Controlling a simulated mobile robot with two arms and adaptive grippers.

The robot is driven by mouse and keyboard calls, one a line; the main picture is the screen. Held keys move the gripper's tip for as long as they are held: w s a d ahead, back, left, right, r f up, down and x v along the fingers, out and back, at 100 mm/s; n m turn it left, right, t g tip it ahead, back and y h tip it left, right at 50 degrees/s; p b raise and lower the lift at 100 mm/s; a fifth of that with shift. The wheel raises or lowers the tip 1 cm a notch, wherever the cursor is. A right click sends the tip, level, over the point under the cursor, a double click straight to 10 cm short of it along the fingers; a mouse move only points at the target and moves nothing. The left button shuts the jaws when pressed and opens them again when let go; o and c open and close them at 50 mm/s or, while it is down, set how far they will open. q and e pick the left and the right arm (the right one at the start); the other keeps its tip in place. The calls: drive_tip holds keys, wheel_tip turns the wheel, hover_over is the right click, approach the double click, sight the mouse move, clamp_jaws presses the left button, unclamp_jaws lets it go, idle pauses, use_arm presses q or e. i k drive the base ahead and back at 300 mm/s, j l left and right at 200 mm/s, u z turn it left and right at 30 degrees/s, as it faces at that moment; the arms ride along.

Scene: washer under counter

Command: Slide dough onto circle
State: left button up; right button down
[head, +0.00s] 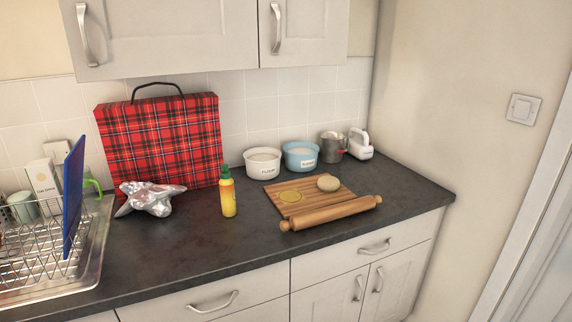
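The dough (328,183) is a pale, round, flattened ball on the right part of a wooden board (312,207). A yellow circle (290,196) is marked on the left part of the same board. The dough sits to the right of the circle and a little farther back, apart from it. Neither of my grippers shows in the head view.
A rolling pin (331,213) lies along the board's front edge. Behind stand a white flour bowl (263,164), a blue bowl (300,158), a metal jug (333,147) and a white mixer (360,144). A yellow bottle (228,196) stands left. The front counter (215,248) is clear.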

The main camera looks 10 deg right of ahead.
sight(327, 184)
drive_tip(key=u, duration=0.35)
drive_tip(key=l+u, duration=0.45)
drive_tip(key=l, duration=0.2)
drive_tip(key=l+u, duration=0.45)
drive_tip(key=l, duration=0.2)
